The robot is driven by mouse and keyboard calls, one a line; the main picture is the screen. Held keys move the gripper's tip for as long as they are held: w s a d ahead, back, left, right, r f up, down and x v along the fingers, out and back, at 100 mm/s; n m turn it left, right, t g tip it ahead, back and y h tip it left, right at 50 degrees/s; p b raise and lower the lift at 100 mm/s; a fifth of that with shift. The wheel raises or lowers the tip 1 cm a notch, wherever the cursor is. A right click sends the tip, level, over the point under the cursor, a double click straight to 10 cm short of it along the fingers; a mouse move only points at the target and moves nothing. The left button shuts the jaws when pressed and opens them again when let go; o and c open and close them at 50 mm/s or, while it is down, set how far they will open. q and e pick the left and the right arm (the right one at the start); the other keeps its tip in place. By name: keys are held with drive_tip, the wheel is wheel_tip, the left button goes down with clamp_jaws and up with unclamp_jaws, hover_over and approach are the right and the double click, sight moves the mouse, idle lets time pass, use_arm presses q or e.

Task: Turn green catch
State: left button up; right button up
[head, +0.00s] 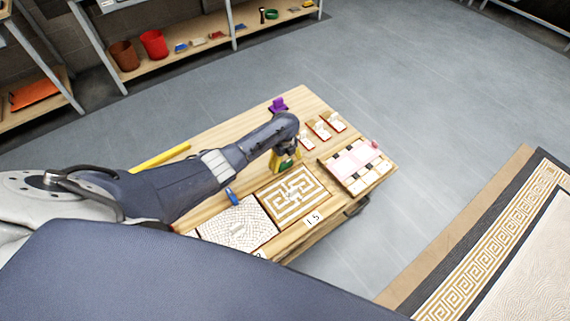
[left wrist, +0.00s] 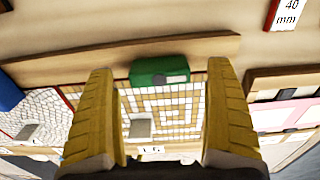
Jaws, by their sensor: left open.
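The green catch (left wrist: 160,70) is a small green block at the far edge of the maze-patterned mosaic panel (left wrist: 185,108), against a wooden strip in the left wrist view. In the head view the panel (head: 293,195) lies on the wooden table, and the catch is mostly hidden by my gripper. My left gripper (left wrist: 160,115) is open, its two yellow fingers spread on either side of the catch in the picture, and nothing shows between them in its grasp. In the head view this gripper (head: 285,162) hangs over the panel's far edge. I cannot tell whether it touches the catch. My right gripper is not in view.
A pale mosaic panel (head: 238,228) and a blue piece (head: 231,196) lie left of the maze panel. A pink-topped tray (head: 354,160), several small red-edged cards (head: 319,129) and a purple object (head: 278,104) are to the right and back. A yellow bar (head: 160,158) lies at the back left.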

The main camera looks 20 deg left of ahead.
use_arm(q)
drive_tip(key=shift+f, duration=0.85)
drive_tip(key=c, duration=1.2)
drive_tip(key=shift+c, duration=0.2)
